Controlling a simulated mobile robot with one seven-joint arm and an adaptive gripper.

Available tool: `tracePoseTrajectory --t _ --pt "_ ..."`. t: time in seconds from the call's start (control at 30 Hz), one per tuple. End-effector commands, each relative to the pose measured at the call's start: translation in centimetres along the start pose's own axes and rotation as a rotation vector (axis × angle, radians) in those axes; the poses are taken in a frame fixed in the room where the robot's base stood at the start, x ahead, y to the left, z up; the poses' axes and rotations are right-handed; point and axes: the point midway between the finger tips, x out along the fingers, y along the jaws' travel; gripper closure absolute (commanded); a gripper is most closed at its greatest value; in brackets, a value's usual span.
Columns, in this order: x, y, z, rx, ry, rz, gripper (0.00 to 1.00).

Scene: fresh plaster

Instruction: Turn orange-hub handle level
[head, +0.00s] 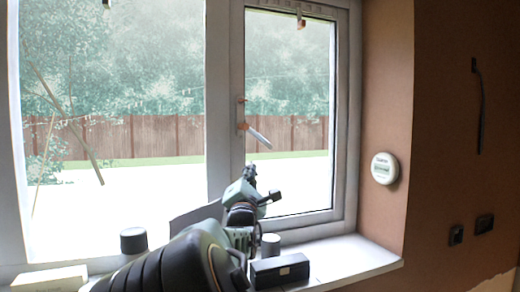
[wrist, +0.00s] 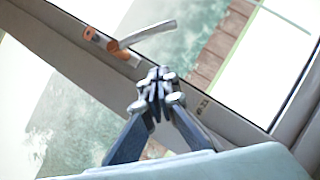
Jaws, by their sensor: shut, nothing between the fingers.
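The window handle has an orange hub (head: 242,127) on the frame post, and its pale lever (head: 259,138) slopes down to the right. In the wrist view the orange hub (wrist: 113,46) and the lever (wrist: 147,34) show near the top, with a second orange piece beside the hub. My gripper (head: 250,171) is below the handle in the head view, in front of the window post. In the wrist view my gripper (wrist: 155,84) has its fingertips together and empty, apart from the lever.
A round white device (head: 385,168) is on the brown wall at right. Sticks (head: 70,125) show at left.

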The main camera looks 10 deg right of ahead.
Motion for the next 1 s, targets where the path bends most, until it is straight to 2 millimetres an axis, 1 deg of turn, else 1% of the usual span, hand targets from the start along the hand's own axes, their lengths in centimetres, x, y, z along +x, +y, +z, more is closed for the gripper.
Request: tracePoseTrajectory --t 0.03,0.3,0.43,0.5,0.7,1.0 --pt "1.0 0.1 0.3 -0.004 -0.002 0.001 1.00" --pt "5.5 0.2 0.2 -0.003 0.000 0.000 1.00" --pt "7.4 0.1 0.2 -0.002 0.000 -0.001 1.00" --pt "8.2 0.1 1.4 0.000 -0.002 -0.002 1.00" --pt "9.5 0.1 2.6 0.000 0.001 -0.001 1.00" --pt "9.8 -0.1 2.8 0.001 0.002 -0.001 1.00"
